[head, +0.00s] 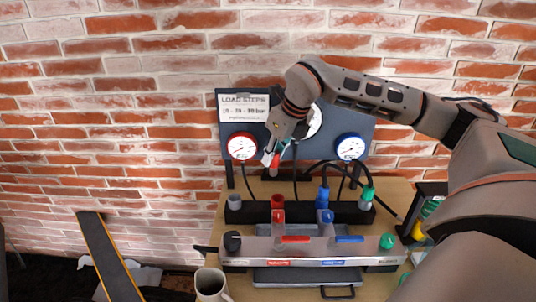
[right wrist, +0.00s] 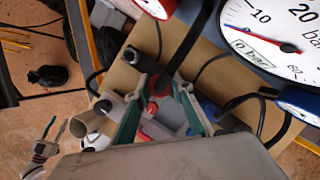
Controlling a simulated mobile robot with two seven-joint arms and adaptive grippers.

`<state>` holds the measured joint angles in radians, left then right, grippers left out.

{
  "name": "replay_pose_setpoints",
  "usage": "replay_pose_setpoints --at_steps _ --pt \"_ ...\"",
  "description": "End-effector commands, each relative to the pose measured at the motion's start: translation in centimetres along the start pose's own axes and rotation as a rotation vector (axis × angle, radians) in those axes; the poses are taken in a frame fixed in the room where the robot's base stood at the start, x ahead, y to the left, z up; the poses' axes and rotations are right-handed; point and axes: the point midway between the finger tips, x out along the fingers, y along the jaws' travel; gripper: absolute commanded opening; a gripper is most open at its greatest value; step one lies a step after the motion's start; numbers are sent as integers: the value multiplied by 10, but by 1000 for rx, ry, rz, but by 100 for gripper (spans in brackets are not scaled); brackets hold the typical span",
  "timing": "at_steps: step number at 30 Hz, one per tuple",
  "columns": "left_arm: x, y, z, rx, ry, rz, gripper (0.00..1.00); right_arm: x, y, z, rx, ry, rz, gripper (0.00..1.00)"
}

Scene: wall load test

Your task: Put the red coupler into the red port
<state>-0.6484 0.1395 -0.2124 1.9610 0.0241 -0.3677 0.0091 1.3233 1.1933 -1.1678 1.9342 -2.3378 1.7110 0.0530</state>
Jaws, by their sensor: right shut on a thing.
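My right gripper (head: 271,158) is shut on the red coupler (head: 276,160), in front of the gauge panel and above the back rail. In the right wrist view the red coupler (right wrist: 157,86) sits between the fingertips, with a black hose running up from it. The red port (head: 277,201) appears as a red upright socket on the rail, below the coupler and apart from it in the head view. In the right wrist view red parts show just below the coupler, and I cannot tell the gap. My left gripper (right wrist: 54,130) shows small at lower left, fingertips apart and empty.
A panel (head: 223,129) with red-rimmed (head: 242,147) and blue-rimmed (head: 350,147) gauges stands behind. Blue (head: 323,193) and green (head: 367,194) fittings with hoses stand on the right of the rail. The front manifold (head: 260,252) carries red and blue levers. A mug (head: 210,285) is at front left.

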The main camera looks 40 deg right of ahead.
Motion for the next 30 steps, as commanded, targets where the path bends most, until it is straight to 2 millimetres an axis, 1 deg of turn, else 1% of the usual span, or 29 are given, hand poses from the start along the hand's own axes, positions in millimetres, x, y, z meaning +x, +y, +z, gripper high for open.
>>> replay_pose_setpoints --at_steps 6,17,30 --pt "-1 0 -1 0 1 0 40 -4 -11 -9 1 0 -1 0" --pt "0 0 -1 0 1 0 40 -3 -11 -10 0 -1 0 0" --pt "6 3 14 -2 -7 2 40 18 -11 -19 0 1 0 0"
